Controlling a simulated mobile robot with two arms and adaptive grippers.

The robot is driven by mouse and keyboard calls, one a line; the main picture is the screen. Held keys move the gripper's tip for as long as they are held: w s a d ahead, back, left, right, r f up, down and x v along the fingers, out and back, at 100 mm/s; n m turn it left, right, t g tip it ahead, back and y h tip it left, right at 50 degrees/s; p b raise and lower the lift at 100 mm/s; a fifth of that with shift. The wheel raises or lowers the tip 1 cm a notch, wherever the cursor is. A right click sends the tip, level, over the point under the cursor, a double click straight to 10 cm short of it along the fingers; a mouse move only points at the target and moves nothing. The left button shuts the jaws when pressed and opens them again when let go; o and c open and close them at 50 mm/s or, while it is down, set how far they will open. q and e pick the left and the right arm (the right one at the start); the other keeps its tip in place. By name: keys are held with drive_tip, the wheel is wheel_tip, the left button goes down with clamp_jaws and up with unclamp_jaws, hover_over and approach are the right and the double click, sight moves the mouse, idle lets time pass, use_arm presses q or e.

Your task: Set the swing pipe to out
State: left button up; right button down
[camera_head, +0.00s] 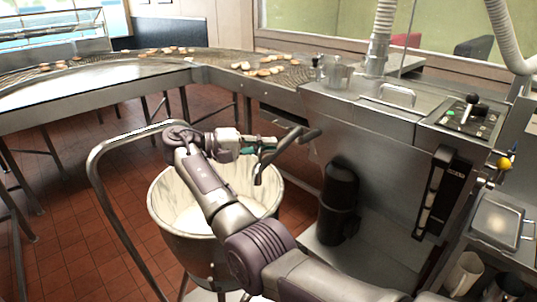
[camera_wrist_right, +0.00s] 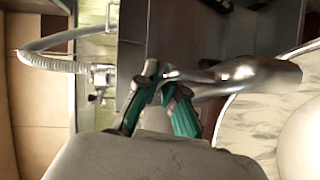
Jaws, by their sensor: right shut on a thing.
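The swing pipe (camera_head: 283,146) is a grey metal pipe that reaches out from the side of the steel machine (camera_head: 350,112). Its down-turned end shows over the right part of a large bowl (camera_head: 168,213) in the head view. My right gripper (camera_head: 268,145) is shut on the swing pipe, with its teal fingers around it. In the right wrist view, the fingers (camera_wrist_right: 160,97) close at the pipe (camera_wrist_right: 245,75), which runs to the right toward the bowl's pale inside (camera_wrist_right: 245,125). The fingers partly hide the grasped part. My left gripper is not in view.
A curved conveyor (camera_head: 215,60) with several small pastries runs behind. A bent metal rail (camera_head: 105,150) stands left of the bowl. A black cylinder (camera_head: 338,200) is mounted below the machine. A control panel with a black lever (camera_head: 470,105) is at the right.

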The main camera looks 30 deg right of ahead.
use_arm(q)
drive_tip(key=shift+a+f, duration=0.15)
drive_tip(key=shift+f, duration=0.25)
use_arm(e)
drive_tip(key=shift+w+a+g, duration=0.1)
drive_tip(key=shift+w+g, duration=0.1)
drive_tip(key=shift+g, duration=0.1)
